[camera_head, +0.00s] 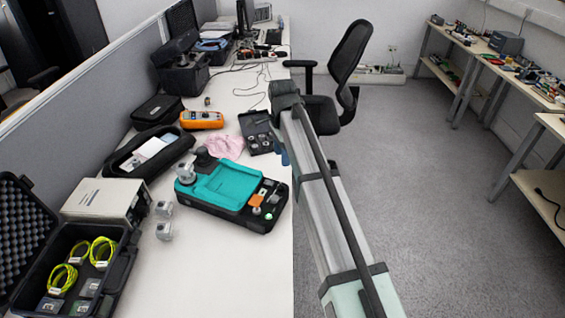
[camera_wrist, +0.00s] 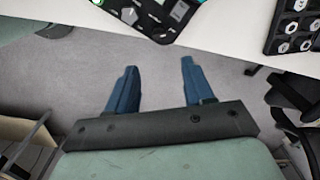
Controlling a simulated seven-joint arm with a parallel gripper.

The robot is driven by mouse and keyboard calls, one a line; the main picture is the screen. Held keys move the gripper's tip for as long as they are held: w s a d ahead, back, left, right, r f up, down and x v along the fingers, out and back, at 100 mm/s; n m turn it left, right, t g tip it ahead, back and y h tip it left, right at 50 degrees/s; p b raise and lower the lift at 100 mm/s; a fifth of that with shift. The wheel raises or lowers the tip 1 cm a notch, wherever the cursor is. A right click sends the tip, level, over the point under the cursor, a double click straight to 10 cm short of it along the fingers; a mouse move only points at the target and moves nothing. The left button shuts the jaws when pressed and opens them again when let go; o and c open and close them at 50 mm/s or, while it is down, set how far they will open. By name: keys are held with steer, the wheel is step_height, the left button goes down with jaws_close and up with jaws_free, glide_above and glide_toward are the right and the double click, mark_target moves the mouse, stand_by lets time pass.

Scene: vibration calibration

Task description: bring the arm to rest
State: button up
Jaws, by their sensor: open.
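My gripper shows in the wrist view (camera_wrist: 156,85) with two blue fingers spread apart and nothing between them. It is over the grey floor, just off the edge of the white table (camera_wrist: 225,22). In the head view my arm reaches from the lower right up along the table's right edge, and only a bit of blue finger (camera_head: 284,157) shows beside it; the rest of the gripper is hidden behind the arm.
On the table (camera_head: 220,290) are a teal-and-black device (camera_head: 222,184), a small black case of round parts (camera_head: 258,130), an orange meter (camera_head: 201,120) and an open foam case with yellow cables (camera_head: 75,270). A black chair (camera_head: 348,55) stands beyond my arm. Floor to the right is clear.

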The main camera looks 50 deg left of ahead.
steer(key=shift+r, duration=0.55)
